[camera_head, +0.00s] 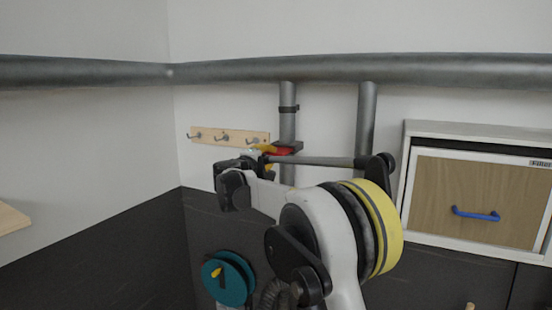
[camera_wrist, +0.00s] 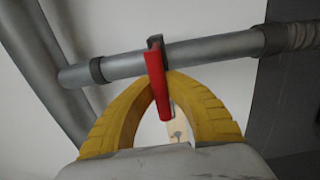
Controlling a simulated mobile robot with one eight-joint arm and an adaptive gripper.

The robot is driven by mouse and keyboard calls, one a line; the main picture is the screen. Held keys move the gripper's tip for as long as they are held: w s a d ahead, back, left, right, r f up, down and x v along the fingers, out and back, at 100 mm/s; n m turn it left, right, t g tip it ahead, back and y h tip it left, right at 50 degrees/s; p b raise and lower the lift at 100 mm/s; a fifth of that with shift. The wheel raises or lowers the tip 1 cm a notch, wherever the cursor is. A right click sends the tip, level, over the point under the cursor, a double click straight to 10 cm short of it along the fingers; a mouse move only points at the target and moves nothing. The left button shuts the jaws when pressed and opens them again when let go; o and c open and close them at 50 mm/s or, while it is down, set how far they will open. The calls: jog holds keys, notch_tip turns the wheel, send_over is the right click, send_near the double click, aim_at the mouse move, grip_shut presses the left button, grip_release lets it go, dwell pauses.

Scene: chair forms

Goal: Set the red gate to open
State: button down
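The red gate (camera_head: 283,151) is a small red lever on a grey vertical pipe (camera_head: 287,120) below the big overhead pipe. In the wrist view the red gate (camera_wrist: 159,88) is a flat red bar lying across the pipe (camera_wrist: 200,50), its lower end reaching down between my fingers. My gripper (camera_head: 266,150), with yellow fingers, is at the lever. In the wrist view the fingertips of my gripper (camera_wrist: 161,80) close in on both sides of the red bar. In the head view my arm covers part of the scene around the lever.
A thick grey pipe (camera_head: 450,69) runs across the top, with a second vertical pipe (camera_head: 366,115) at right. A wooden hook rack (camera_head: 208,133) is left of the lever. A cabinet (camera_head: 480,190) with a blue handle stands right. A teal disc (camera_head: 224,285) is below.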

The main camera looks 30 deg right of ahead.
jog(key=shift+s+a+f, duration=0.1)
jog(key=c, duration=1.6)
grip_release()
jog(key=shift+o, duration=1.2)
jog(key=shift+s+a, duration=0.15)
jog(key=shift+a, duration=0.1)
jog(key=shift+d, duration=0.1)
jog(key=v, duration=1.2)
